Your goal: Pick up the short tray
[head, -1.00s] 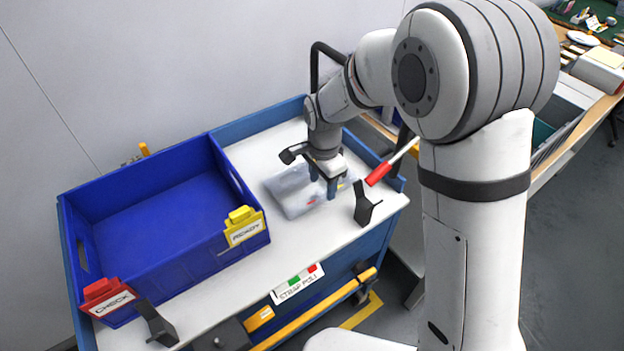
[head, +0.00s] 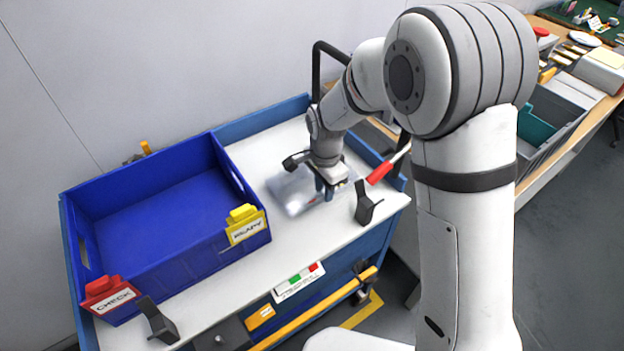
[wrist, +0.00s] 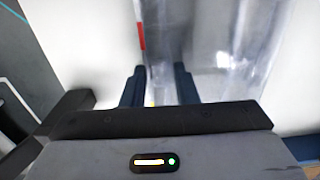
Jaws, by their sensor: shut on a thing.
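A clear, see-through tray (head: 290,196) lies on the white top of the cart, right of the blue crate; its outline is faint. I take it for the short tray. My gripper (head: 328,192) points down at the tray's right side and is shut on it. In the wrist view my gripper's fingers (wrist: 159,88) stand on either side of the tray's left edge, and the clear tray (wrist: 225,50) spreads to the right. A red mark shows along that edge. The fingers hide part of the tray, and I cannot tell whether it touches the cart top.
A blue crate (head: 165,205) with a yellow READY tag (head: 246,226) and a red CHECK tag (head: 108,295) stands at the left. A black bracket (head: 367,204) and a red-handled tool (head: 380,173) are close on the gripper's right.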

